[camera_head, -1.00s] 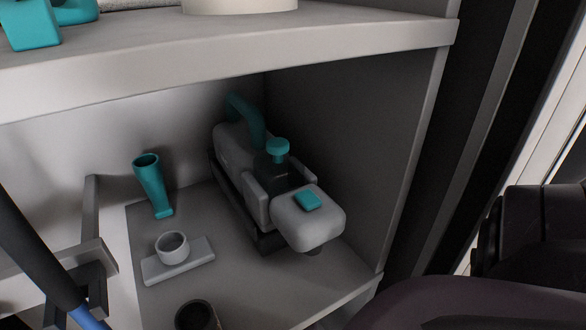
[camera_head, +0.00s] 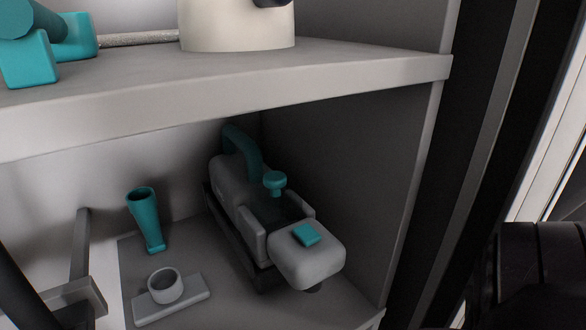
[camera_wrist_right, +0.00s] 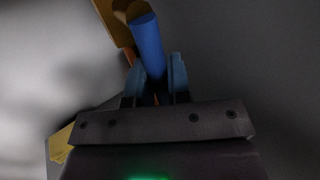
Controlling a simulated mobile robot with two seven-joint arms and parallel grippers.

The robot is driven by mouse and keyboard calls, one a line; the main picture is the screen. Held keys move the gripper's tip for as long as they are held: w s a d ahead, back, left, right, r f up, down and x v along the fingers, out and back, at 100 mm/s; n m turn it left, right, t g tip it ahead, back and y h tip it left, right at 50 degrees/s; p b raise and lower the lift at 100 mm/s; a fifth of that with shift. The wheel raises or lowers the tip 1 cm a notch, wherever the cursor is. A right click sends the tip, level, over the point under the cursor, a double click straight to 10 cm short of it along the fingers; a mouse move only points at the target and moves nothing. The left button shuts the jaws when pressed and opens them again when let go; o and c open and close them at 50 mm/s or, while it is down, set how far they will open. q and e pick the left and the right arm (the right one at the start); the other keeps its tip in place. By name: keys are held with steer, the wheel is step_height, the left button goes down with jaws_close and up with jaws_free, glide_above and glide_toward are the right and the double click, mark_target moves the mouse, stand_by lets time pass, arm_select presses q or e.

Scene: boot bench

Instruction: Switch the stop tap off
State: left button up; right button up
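In the right wrist view a blue rod-like handle (camera_wrist_right: 148,45) runs down between the two fingers of my right gripper (camera_wrist_right: 157,78). A brass-orange part (camera_wrist_right: 112,18) shows beside its top end; this looks like the stop tap, but most of its body is out of frame. The fingers stand on either side of the rod, very close to it. I cannot tell whether they grip it. The stop tap is not recognisable in the head view, and neither gripper shows there.
In the head view a grey machine with a teal handle (camera_head: 277,180) stands in the lower cubby. A teal nozzle (camera_head: 144,215) and a grey ring holder (camera_head: 163,286) are left of it. The shelf edge (camera_head: 250,100) overhangs them. Dark panels stand to the right.

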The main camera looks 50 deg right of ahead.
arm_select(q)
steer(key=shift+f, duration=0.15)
arm_select(e)
jaws_close()
steer(key=shift+w+a+r+m+y+p, duration=0.25)
steer(key=shift+m+p, duration=0.25)
steer(key=shift+p, duration=0.3)
arm_select(q)
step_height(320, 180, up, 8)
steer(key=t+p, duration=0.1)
steer(key=p, duration=0.6)
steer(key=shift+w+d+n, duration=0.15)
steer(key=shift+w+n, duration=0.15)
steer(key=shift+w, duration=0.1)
arm_select(e)
steer(key=shift+w+a+r+m+g+y, duration=0.15)
steer(key=shift+a+m+y, duration=0.25)
steer(key=shift+m+y, duration=0.25)
steer(key=shift+w+a+r+m+g+y, duration=0.1)
steer(key=shift+a+m+g+y, duration=0.1)
steer(key=shift+a+m+y, duration=0.45)
steer(key=shift+w+a+r+m+g+y, duration=0.1)
steer(key=shift+w+a+m+g+y, duration=0.1)
steer(key=shift+m+y, duration=0.45)
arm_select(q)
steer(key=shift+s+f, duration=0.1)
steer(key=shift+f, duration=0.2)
arm_select(e)
steer(key=shift+s+f, duration=0.1)
